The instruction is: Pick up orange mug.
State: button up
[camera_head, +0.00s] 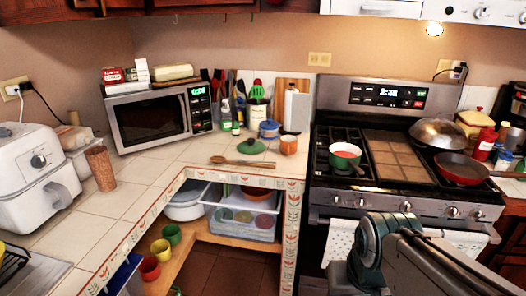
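An orange mug (288,145) stands upright on the tiled counter in the head view, near the counter's right end beside the stove. A green lid (252,146) lies to its left, and a blue container (269,130) stands just behind and left of it. My arm rises at the lower right, in front of the stove. My gripper cannot be made out in this view, so its opening is hidden. The arm is well apart from the mug.
A wooden spoon (236,161) lies on the counter. Green, yellow and red cups (160,249) stand on the low shelf. Counter in front of the microwave (150,117) is clear.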

aim_at(289, 146)
jog(key=u, duration=0.1)
jog(key=k, duration=0.3)
jog(key=u, duration=1)
jog(key=i, duration=1.65)
jog(key=z, duration=0.95)
jog(key=i, duration=0.85)
jog(key=z, duration=1)
jog(key=i, duration=0.25)
jog(key=z, duration=0.2)
